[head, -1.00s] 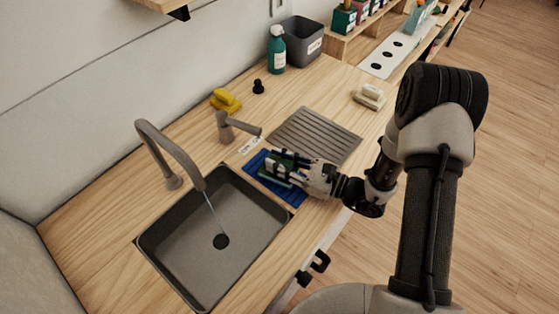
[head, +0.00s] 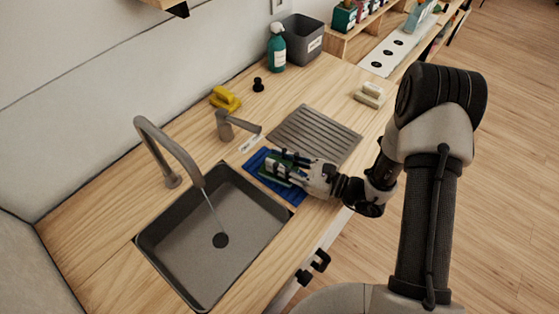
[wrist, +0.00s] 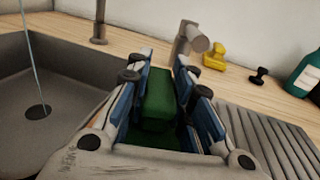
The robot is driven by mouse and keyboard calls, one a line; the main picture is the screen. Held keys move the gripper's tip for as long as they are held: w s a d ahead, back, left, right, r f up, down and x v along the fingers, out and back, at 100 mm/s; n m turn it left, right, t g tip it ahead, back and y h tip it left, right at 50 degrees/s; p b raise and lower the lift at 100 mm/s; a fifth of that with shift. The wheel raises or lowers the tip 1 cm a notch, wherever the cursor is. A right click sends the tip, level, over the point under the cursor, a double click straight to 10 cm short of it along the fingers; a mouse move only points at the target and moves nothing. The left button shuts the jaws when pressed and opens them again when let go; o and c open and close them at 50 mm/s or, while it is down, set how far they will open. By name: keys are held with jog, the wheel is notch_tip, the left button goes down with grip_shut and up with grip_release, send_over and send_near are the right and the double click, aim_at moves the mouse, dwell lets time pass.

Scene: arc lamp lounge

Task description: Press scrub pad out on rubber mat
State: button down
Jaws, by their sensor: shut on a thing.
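The scrub pad (head: 277,168) is a green block held between the fingers of my gripper (head: 282,170). It shows green between the two fingers in the wrist view (wrist: 158,100). The blue rubber mat (head: 254,162) lies on the counter between the sink and the grey ridged drainboard. The gripper and pad are over the mat and hide much of it. I cannot tell whether the pad touches the mat. My gripper is shut on the pad.
The grey sink (head: 174,254) is left of the mat, with water running from the tap (head: 167,150). A grey lever handle (head: 234,126) and drainboard (head: 318,135) are close by. A yellow object (head: 225,98), black knob (head: 258,85) and teal bottle (head: 277,50) stand behind.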

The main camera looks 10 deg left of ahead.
jog(key=shift+s+f, duration=0.1)
jog(key=shift+f, duration=0.15)
jog(key=shift+r, duration=0.1)
jog(key=shift+r+p, duration=2.6)
jog(key=shift+r, duration=0.95)
